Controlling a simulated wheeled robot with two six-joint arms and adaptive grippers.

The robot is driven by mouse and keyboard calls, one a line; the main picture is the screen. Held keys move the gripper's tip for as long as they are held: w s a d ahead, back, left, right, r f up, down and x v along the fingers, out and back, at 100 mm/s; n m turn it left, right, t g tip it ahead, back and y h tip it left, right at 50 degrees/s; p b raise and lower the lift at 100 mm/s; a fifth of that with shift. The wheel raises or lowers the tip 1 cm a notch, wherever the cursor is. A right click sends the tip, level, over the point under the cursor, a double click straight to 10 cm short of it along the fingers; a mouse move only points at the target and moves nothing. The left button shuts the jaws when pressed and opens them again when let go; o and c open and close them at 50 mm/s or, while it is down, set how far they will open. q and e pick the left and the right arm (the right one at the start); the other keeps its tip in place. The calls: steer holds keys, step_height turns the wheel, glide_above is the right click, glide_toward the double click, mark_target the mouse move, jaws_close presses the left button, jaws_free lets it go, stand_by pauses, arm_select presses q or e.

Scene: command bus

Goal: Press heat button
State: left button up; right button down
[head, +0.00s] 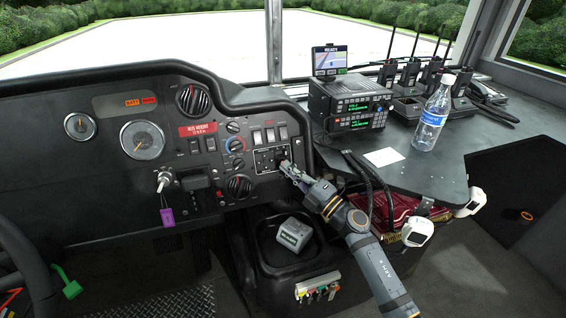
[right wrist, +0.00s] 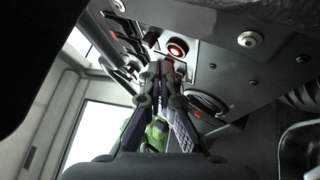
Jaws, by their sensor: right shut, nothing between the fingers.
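The dashboard control panel (head: 262,137) has switches and round knobs, with small controls around my right gripper's tips. My right gripper (head: 287,167) is shut and empty, its fingertips close to this panel. In the right wrist view the closed fingertips (right wrist: 165,70) are just below a round red-lit button (right wrist: 177,47) on a light plate. I cannot tell whether they touch it, nor read its label. The gripper hides part of the panel in the head view. A knob with a red and blue scale (head: 235,145) is to its left. My left gripper is not in view.
A grey box (head: 293,234) lies in the black tray below the panel. Black cables (head: 362,172) hang at the right of my right gripper. The side table (head: 390,185) holds radios and a water bottle (head: 433,118). A key with a purple tag (head: 167,216) hangs at the left.

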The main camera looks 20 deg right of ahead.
steer(key=s, duration=0.1)
steer(key=s+r+p, duration=0.1)
steer(key=s, duration=0.1)
steer(key=s+r, duration=0.1)
steer(key=s, duration=0.1)
steer(key=shift+s+d, duration=0.1)
stand_by(0.3)
